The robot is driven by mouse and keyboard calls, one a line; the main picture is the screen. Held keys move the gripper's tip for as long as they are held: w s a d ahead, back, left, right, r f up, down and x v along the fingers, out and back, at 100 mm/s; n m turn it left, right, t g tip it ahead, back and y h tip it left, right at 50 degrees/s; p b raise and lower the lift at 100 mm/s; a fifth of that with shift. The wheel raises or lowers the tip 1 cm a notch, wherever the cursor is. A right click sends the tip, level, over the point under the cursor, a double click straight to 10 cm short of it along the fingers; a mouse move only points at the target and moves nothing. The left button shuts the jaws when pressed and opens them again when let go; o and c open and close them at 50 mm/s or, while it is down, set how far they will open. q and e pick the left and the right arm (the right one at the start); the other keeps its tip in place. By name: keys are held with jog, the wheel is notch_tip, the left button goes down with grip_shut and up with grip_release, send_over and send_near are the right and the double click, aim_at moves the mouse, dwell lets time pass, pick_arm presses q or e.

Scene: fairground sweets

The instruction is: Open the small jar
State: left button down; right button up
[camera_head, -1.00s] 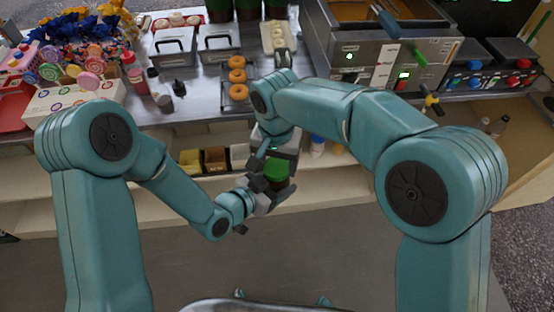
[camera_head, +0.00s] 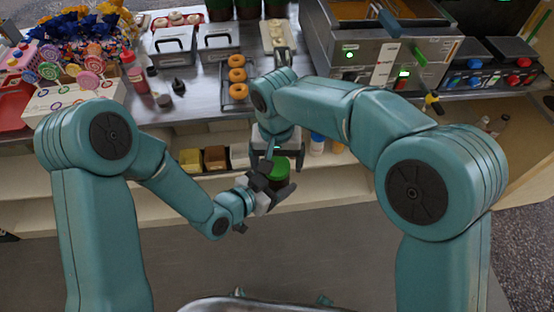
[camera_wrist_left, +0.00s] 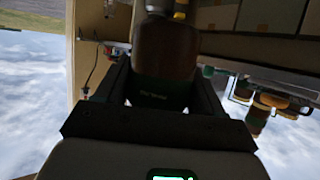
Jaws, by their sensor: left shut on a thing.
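The small jar (camera_head: 278,172) shows green in the head view, in front of the counter. My left gripper (camera_head: 275,184) is shut on it and holds it in the air. In the left wrist view the jar (camera_wrist_left: 165,60) is brown with a dark green band and stands between my left gripper's two dark fingers (camera_wrist_left: 165,88). My right gripper (camera_head: 277,154) is just behind and above the jar in the head view, its jaws apart. Its arm hides part of it. I cannot tell whether the lid is still on.
The counter behind carries a tray of doughnuts (camera_head: 237,76), lidded grey boxes (camera_head: 173,44), a lollipop stand (camera_head: 75,98) and a fryer (camera_head: 340,52). Shelves below hold small yellow and red boxes (camera_head: 203,160) and a bottle (camera_head: 317,143). The floor in front is clear.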

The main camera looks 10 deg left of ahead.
notch_tip(320, 180, up, 4)
jog(key=shift+r, duration=0.25)
jog(key=shift+c, duration=0.3)
notch_tip(320, 180, up, 3)
jog(key=shift+a+r+m, duration=0.1)
jog(key=shift+m, duration=1.1)
notch_tip(320, 180, down, 8)
jog(key=shift+r, duration=0.15)
jog(key=c, duration=1.1)
jog(key=shift+n, duration=1.2)
